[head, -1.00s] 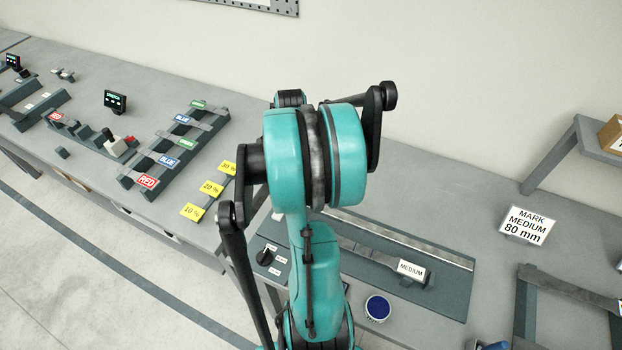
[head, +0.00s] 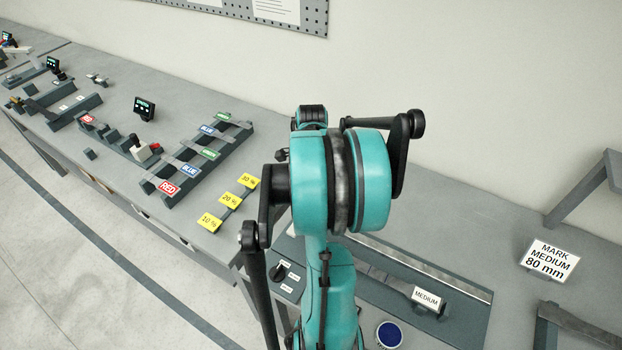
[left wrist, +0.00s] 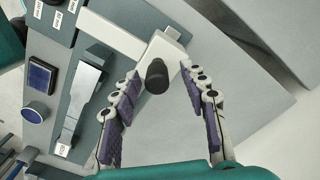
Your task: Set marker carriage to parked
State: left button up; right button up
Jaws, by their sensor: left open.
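In the left wrist view, a light grey carriage arm (left wrist: 122,38) with an upright black knob (left wrist: 156,76) at its end lies across a dark base plate. I take it to be the marker carriage. My left gripper (left wrist: 160,80) is open, with one purple-padded finger on each side of the knob; I cannot tell whether either touches it. A grey strip specimen (left wrist: 84,88) with a white label lies beside the carriage. The specimen's MEDIUM label (head: 427,298) shows in the head view. There my teal arm hides the carriage and left gripper. My right gripper is not in view.
A black selector knob (head: 281,272) sits on the plate's left end. A round blue pad (head: 390,334) stands in front. A sign (head: 549,261) reads MARK MEDIUM 80 mm. Yellow percentage tags (head: 229,201) and a coloured specimen rack (head: 215,167) are farther left.

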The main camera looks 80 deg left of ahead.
pick_arm(q)
notch_tip(320, 180, up, 11)
jog(key=shift+r, duration=0.15)
dwell(0.6)
